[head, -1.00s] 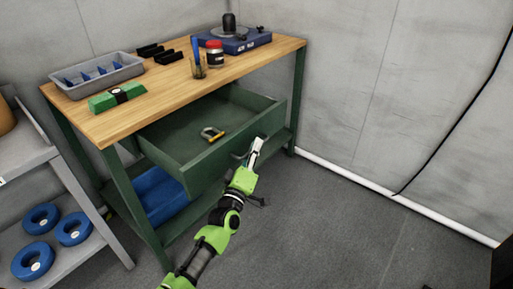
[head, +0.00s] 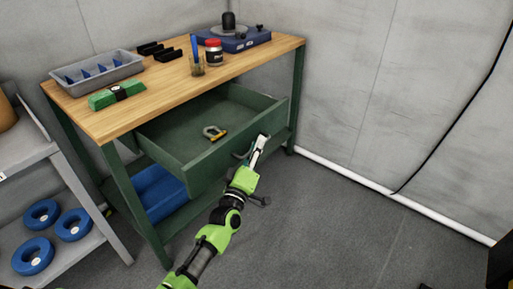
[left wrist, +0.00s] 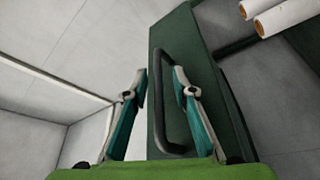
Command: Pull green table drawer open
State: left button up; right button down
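The green drawer (head: 215,163) stands pulled well out from under the wooden top of the green table (head: 115,125). A padlock (head: 214,133) lies inside it. The drawer's dark bar handle (left wrist: 162,105) is on its front face. My left gripper (head: 264,138) is at the drawer front by the handle. In the left wrist view my left gripper (left wrist: 160,72) has its two fingers apart, one on each side of the handle bar. A gap shows between the fingers and the bar. My right gripper is not in view.
On the table top are a grey tray (head: 102,83), a green case (head: 116,96), a jar (head: 214,52) and a blue device (head: 235,40). A blue bin (head: 160,195) sits below the drawer. A grey shelf (head: 105,262) with blue rings stands left. Floor to the right is clear.

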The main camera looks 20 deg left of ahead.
pick_arm(q)
jog(key=v, duration=1.2)
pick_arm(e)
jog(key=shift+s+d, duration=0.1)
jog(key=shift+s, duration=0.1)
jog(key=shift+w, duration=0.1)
